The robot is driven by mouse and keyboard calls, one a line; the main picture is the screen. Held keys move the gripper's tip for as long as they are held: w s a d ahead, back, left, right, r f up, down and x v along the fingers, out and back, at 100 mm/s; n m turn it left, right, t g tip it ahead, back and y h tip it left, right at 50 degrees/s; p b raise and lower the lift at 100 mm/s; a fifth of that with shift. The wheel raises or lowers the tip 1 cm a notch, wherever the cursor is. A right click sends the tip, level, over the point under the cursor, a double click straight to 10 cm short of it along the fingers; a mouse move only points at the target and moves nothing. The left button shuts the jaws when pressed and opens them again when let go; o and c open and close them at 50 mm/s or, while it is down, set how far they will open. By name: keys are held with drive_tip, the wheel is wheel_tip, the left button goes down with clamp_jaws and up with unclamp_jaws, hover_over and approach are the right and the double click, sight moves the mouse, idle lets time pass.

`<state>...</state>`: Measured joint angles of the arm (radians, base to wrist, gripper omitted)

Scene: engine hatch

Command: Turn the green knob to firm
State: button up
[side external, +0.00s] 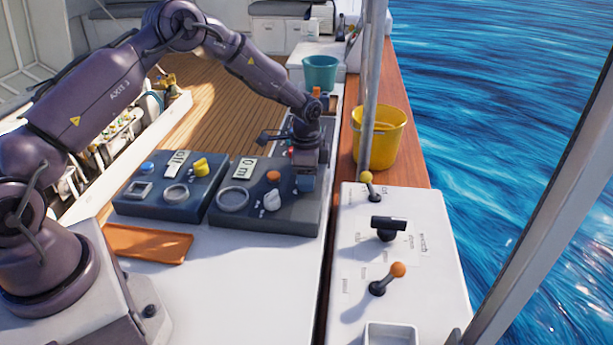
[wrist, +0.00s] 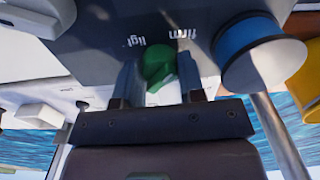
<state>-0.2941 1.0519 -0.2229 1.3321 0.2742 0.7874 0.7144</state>
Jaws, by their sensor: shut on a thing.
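The green knob (wrist: 158,66) shows in the wrist view on a dark panel face, between the two fingers of my gripper (wrist: 160,80). My gripper is shut on it. The printed label "firm" (wrist: 181,33) is just above and right of the knob, and a label that reads like "light" (wrist: 149,40) is just above and left. I cannot tell exactly where the knob points. In the side view my gripper (side external: 306,170) reaches down at the right end of the dark console (side external: 290,222), and the green knob is hidden there.
A large blue knob (wrist: 255,52) stands close to the right finger in the wrist view. Orange, white and grey controls sit on the console beside my gripper. A second console (side external: 150,205), an orange tray (side external: 147,243), a lever panel (side external: 350,270) and a yellow bucket (side external: 383,138) are nearby.

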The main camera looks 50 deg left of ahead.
drive_tip(key=o, duration=0.9)
wheel_tip(320, 180, up, 13)
drive_tip(key=shift+r, duration=0.1)
drive_tip(key=s+d+r+n+t, duration=0.2)
drive_tip(key=s+r, duration=0.3)
drive_tip(key=s, duration=0.5)
drive_tip(key=s+d+r+n+t, duration=0.1)
drive_tip(key=s+d+r+n, duration=0.2)
drive_tip(key=s+r, duration=0.3)
drive_tip(key=s+d+r+n+t, duration=0.2)
drive_tip(key=s+r, duration=0.3)
drive_tip(key=s, duration=0.9)
drive_tip(key=shift+d+r+n+t, duration=0.3)
drive_tip(key=shift+d+r+n, duration=0.1)
drive_tip(key=shift+n, duration=0.3)
